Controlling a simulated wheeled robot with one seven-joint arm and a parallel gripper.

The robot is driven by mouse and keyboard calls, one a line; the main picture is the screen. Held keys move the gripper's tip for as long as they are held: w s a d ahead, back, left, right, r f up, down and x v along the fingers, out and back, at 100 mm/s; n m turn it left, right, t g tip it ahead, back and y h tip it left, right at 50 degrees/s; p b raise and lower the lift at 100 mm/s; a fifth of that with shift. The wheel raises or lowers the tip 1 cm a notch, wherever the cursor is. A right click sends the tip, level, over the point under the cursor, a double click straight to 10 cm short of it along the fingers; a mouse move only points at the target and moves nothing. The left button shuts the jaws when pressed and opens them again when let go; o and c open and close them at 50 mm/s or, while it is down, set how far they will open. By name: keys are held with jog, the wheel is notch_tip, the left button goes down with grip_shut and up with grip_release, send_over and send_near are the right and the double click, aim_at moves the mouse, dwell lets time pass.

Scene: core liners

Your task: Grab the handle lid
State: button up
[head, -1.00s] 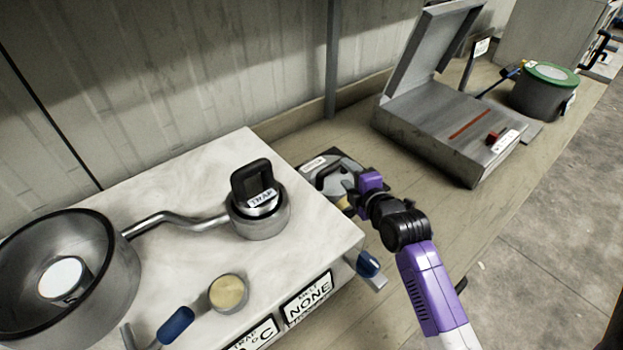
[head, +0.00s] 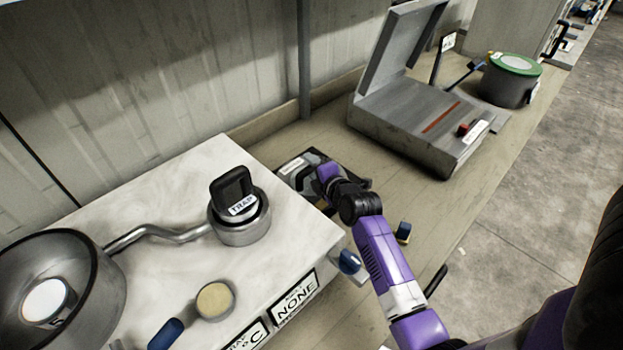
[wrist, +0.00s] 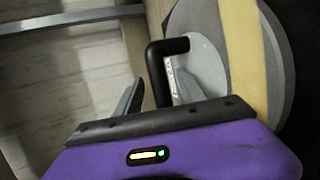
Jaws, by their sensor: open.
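The handle lid is a grey round lid (wrist: 204,62) with a black bent handle (wrist: 157,72) in the wrist view. A small white label sits beside the handle, and a yellow band crosses the lid's right side. My gripper (wrist: 158,95) is open, with one finger on each side of the handle. The handle stands between the fingers, and I cannot tell whether they touch it. In the head view my purple gripper (head: 328,174) is over a dark-based unit (head: 294,166) behind the marble-topped box; it hides most of the lid and the fingertips are not clear.
The marble-topped box (head: 180,188) stands close at the left, with a black-handled TRAP cap (head: 232,188) and a blue-tipped lever (head: 349,261) at its corner. An open grey metal case (head: 420,125) stands farther right. Bare bench lies between.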

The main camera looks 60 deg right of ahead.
grip_shut()
dwell(1.4)
jog(key=shift+r, duration=0.1)
